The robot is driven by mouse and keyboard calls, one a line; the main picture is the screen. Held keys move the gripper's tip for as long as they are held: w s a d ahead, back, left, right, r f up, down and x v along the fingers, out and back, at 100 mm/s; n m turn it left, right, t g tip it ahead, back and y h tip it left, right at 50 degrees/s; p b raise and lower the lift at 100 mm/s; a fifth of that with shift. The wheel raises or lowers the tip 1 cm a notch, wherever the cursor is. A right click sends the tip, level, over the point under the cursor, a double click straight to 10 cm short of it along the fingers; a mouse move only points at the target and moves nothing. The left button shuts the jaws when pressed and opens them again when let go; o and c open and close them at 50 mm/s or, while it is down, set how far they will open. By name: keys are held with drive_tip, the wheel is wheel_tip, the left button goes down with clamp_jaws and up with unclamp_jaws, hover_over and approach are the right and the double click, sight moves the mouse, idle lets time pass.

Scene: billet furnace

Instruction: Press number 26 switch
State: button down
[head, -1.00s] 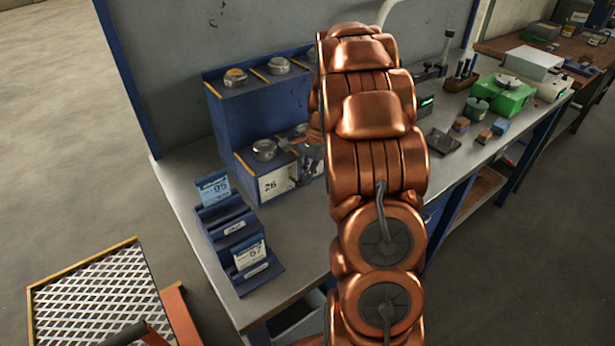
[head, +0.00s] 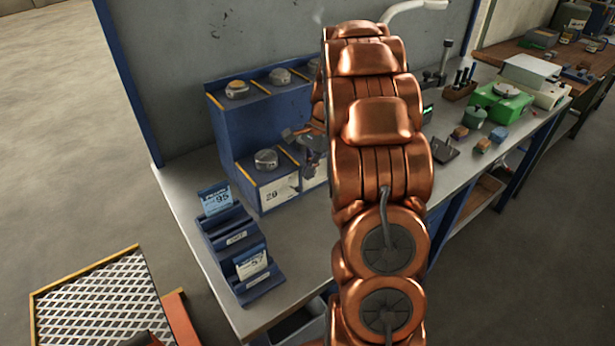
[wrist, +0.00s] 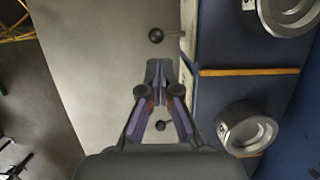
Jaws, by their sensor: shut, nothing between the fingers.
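In the head view a white plate (head: 279,192), with a number that reads like 26, is on the front of the blue stepped rack's lower step (head: 244,163). My gripper (head: 313,158) is just right of that plate, partly hidden by my copper arm. In the wrist view my gripper (wrist: 158,70) is shut and empty, beside the rack's front. One black ball-ended lever (wrist: 156,36) sticks out from a white plate (wrist: 191,22) beyond the fingertips. Another black ball (wrist: 160,126) shows between the finger links. Which lever belongs to number 26 cannot be told there.
Silver round canisters (head: 266,160) stand on the rack's steps. A blue card holder (head: 238,243) stands on the grey bench in front. A green device (head: 500,103) and small blocks are farther right. A mesh-topped stand (head: 100,300) is at lower left.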

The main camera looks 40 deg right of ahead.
drive_tip(key=v, duration=0.2)
drive_tip(key=p+v, duration=0.1)
drive_tip(key=v, duration=0.2)
drive_tip(key=shift+w+d+r+p, duration=0.15)
drive_tip(key=shift+w+r+p, duration=0.15)
drive_tip(key=shift+w+p, duration=0.1)
